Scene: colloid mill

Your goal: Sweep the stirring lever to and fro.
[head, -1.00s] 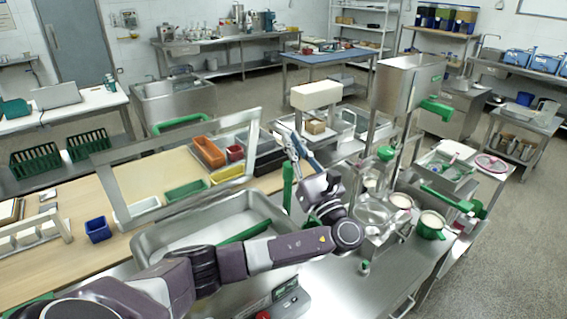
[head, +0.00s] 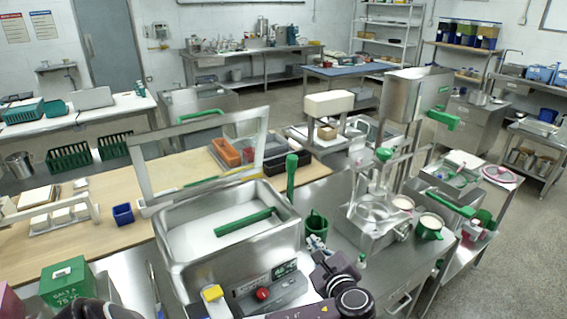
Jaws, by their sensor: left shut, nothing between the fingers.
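A steel basin (head: 170,262) with white contents stands at the front left of centre, and a green bar (head: 245,222) lies across the inside. An upright green handle (head: 291,178) rises at the basin's right side; I take it for the stirring lever, though I cannot tell which green part it is. My left gripper (head: 316,243) is shut and empty, below and right of this handle, apart from it in the picture. It is close to a green cup (head: 316,224); contact is unclear. My wrist hides part of the gripper. My right gripper is not in view.
A control box (head: 262,292) with a red button stands in front of the basin. A steel frame (head: 142,170) stands behind it.

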